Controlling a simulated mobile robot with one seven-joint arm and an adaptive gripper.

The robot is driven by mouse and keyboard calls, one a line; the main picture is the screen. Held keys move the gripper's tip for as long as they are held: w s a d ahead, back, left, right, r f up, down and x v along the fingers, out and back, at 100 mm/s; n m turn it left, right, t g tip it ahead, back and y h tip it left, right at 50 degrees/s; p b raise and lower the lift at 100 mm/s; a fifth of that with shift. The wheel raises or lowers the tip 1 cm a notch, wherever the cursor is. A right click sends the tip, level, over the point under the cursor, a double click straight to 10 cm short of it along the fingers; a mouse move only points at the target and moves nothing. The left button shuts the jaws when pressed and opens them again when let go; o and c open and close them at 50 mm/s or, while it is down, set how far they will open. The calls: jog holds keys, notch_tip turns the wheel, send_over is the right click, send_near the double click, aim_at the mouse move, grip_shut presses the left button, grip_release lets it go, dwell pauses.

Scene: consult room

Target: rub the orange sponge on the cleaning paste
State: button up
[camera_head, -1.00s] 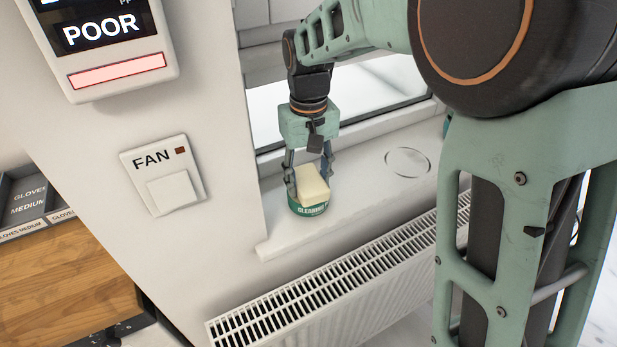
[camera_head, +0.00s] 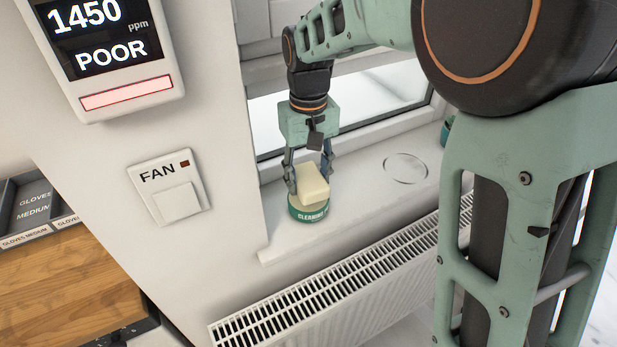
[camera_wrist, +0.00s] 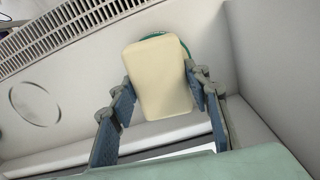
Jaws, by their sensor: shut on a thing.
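My gripper (camera_head: 309,180) points down over the window sill and is shut on a pale cream block (camera_head: 314,184), apparently the sponge; no orange shows on it. In the wrist view the block (camera_wrist: 158,78) sits between the two fingers. The green tin (camera_head: 308,211), its label starting "CLEANING", stands on the sill directly below. The block hides most of the tin's top, so the paste is not visible. I cannot tell whether the block touches it. In the wrist view only a green edge of the tin (camera_wrist: 184,44) shows behind the block.
The white sill (camera_head: 365,195) has a flat ring mark (camera_head: 405,168) on its clear right part. A green object (camera_head: 447,131) stands at its far right end. A radiator (camera_head: 330,290) runs below. A fan switch (camera_head: 170,188) and a display reading "POOR" (camera_head: 110,50) are on the wall.

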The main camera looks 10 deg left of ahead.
aim_at(308, 177)
jog(key=shift+r+p, duration=1.4)
jog(key=shift+r, duration=0.7)
jog(key=d+f+m+p, duration=0.2)
jog(key=d+f+m, duration=0.1)
jog(key=d, duration=0.7)
jog(key=w+d+f+m+p, duration=0.1)
jog(key=d+f+m+p, duration=0.2)
jog(key=d, duration=0.8)
jog(key=shift+d+f, duration=0.2)
jog(key=shift+f, duration=0.1)
